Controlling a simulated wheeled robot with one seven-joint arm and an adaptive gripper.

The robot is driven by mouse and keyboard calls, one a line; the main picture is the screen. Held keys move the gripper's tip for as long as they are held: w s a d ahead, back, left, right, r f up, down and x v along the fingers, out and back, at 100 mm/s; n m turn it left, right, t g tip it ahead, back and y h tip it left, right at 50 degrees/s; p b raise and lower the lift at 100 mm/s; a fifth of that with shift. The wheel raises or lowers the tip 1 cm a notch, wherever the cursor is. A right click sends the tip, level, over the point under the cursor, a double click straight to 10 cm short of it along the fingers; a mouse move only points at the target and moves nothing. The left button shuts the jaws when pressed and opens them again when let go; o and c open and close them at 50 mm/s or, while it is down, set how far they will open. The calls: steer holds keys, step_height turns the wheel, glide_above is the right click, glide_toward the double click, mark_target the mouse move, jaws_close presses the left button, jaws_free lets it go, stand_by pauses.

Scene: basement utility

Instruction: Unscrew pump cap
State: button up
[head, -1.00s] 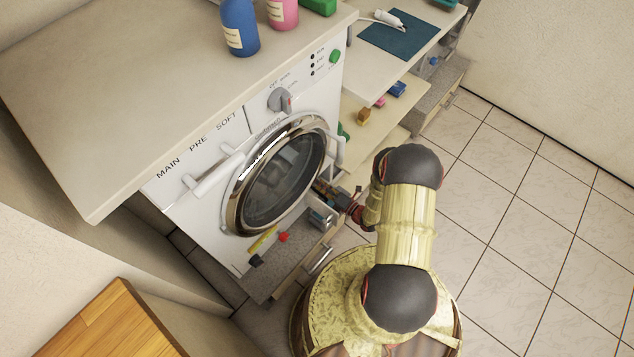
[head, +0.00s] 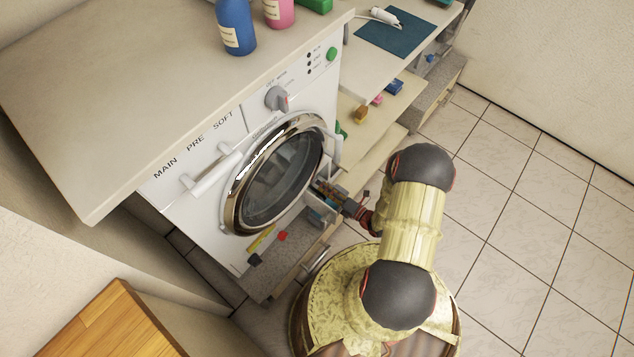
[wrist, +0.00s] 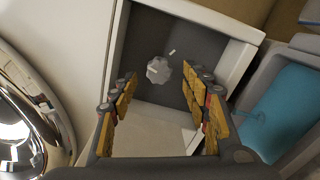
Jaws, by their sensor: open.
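The pump cap (wrist: 159,70), a pale grey ribbed knob, sits in a dark square recess with a white frame (wrist: 112,60) in the wrist view. My gripper (wrist: 165,90) is open, with its yellow-padded fingers to the left and right below the cap in the picture. The cap appears beyond the fingertips and looks untouched. In the head view my gripper (head: 331,191) is at the lower right front of the washing machine (head: 204,211). The cap is hidden there.
The round chrome-rimmed door (head: 231,200) is close by; its rim fills the wrist view's left edge. A grey container with a blue interior (wrist: 270,115) stands right of the recess. A red piece (head: 282,236) and yellow piece (head: 262,238) lie low before the machine.

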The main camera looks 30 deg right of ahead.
steer(key=v, duration=0.7)
steer(key=shift+s, duration=0.15)
stand_by(0.4)
